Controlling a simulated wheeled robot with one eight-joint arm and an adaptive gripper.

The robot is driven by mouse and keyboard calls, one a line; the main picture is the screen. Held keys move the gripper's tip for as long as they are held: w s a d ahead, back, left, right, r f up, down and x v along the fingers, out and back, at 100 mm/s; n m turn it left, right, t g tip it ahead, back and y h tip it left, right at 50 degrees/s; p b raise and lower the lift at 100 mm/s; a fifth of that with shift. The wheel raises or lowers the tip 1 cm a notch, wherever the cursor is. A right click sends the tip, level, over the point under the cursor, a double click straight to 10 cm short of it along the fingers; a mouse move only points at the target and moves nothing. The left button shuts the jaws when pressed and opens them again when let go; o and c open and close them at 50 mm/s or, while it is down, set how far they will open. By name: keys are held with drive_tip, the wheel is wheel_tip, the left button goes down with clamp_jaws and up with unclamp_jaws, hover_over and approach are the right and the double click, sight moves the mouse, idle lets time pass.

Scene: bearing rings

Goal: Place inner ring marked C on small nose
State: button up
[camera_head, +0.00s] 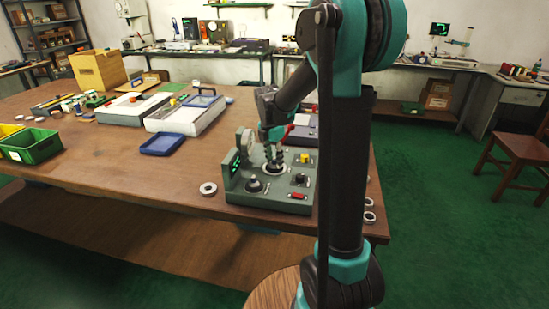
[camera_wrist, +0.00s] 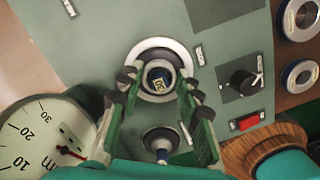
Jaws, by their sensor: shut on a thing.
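A grey-green test fixture (camera_head: 288,205) stands at the table's front edge. My gripper (camera_head: 275,161) is over the nose farther from its front left corner. In the wrist view my gripper's fingers (camera_wrist: 158,84) straddle a dark round piece, apparently a ring, around a nose with a yellow-labelled tip (camera_wrist: 157,83). A wide white ring (camera_wrist: 183,58) surrounds the base there. I cannot read a C mark, and the fingers hide part of the held piece.
A dial gauge (camera_wrist: 35,135) rises beside the noses. A black knob (camera_wrist: 242,82) and red switch (camera_wrist: 248,122) sit on the panel. Loose rings (camera_wrist: 299,76) lie right of the fixture, and one ring (camera_head: 208,188) lies left. A blue tray (camera_head: 162,143) is farther left.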

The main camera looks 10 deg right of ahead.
drive_tip(key=shift+f, duration=0.1)
drive_tip(key=o, duration=1.2)
drive_tip(key=shift+o, duration=0.2)
wheel_tip(320, 180, up, 12)
drive_tip(key=a, duration=0.1)
drive_tip(key=shift+s+a, duration=0.15)
drive_tip(key=shift+s, duration=0.25)
drive_tip(key=shift+f, duration=0.1)
